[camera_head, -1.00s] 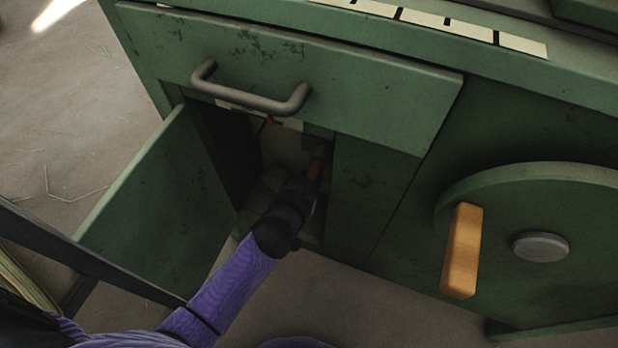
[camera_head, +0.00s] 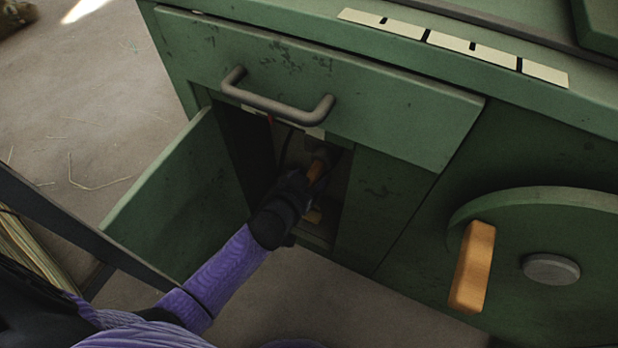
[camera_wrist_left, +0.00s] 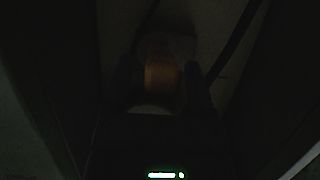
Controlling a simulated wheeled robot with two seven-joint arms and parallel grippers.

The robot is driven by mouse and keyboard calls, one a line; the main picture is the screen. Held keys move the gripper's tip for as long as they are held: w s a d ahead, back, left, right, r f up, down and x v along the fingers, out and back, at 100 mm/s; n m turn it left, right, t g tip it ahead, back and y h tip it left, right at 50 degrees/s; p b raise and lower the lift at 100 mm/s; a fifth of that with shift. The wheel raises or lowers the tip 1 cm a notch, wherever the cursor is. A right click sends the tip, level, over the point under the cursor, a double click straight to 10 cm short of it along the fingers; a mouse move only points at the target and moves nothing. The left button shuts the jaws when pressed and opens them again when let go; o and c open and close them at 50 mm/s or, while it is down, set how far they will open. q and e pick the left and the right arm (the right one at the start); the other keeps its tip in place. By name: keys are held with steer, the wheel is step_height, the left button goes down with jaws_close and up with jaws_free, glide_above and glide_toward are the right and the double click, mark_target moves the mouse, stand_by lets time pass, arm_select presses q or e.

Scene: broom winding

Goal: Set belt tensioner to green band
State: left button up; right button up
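The tensioner's orange handle (camera_head: 317,170) shows inside the open cabinet bay under the drawer. My left gripper (camera_head: 303,183) reaches into the bay and is shut on this handle. In the left wrist view the orange handle (camera_wrist_left: 161,76) sits between the dark fingers, but the picture is very dim. A second orange piece (camera_head: 313,215) shows just below the gripper. A small red mark (camera_head: 268,118) and part of a pale plate show under the drawer's lower edge. No green band can be made out. My right gripper is not in view.
The green cabinet door (camera_head: 175,190) stands open left of the bay. A drawer handle (camera_head: 275,103) juts out above my wrist. A wheel (camera_head: 570,235) with an orange crank grip (camera_head: 472,268) is at the right. Bare floor lies below.

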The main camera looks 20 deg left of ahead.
arm_select(q)
steer(key=shift+s+r, duration=0.15)
steer(key=p+v, duration=0.6)
steer(key=v, duration=0.3)
steer(key=shift+s, duration=0.3)
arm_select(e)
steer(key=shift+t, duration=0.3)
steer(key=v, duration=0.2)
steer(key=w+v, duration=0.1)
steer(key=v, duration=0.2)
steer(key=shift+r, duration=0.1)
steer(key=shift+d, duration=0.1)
